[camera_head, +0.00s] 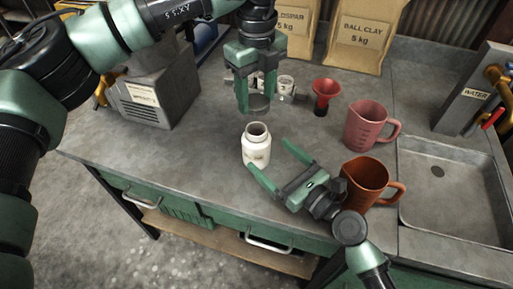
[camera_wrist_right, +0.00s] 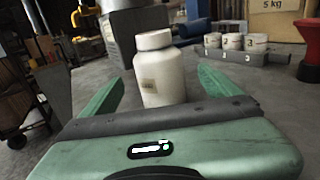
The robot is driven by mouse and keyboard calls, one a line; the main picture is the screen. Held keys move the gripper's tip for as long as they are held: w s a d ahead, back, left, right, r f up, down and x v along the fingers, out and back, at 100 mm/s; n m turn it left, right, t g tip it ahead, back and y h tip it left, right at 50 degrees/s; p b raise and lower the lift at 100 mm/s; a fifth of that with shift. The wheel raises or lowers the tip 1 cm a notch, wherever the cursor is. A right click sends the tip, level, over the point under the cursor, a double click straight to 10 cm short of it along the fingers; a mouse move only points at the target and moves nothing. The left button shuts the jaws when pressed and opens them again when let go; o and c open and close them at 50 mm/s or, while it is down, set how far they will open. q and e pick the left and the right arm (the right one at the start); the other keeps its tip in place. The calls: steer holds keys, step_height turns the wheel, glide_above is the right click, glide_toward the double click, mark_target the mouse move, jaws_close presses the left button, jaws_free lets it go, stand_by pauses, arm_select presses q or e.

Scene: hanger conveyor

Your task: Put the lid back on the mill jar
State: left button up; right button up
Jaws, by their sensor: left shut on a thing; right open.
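The white mill jar (camera_head: 256,153) stands upright on the grey bench, its round mouth open in the head view. My left gripper (camera_head: 257,98) points down above and slightly behind the jar. In the right wrist view the jar (camera_wrist_right: 160,75) stands between the two spread fingers; contact cannot be told.
A red funnel (camera_head: 325,91), a pink jug (camera_head: 368,124) and an orange-brown jug (camera_head: 369,182) stand to the right, the latter close to my right wrist. A sink (camera_head: 450,180) lies beyond. Small white cups (camera_head: 286,84) stand behind my left gripper. A grey machine (camera_head: 158,103) stands left.

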steer(key=x, duration=0.6)
steer(key=shift+w+a, duration=0.25)
arm_select(q)
steer(key=shift+s, duration=0.1)
arm_select(e)
jaws_close()
arm_select(q)
glide_above(256, 129)
steer(key=shift+f, duration=2.45)
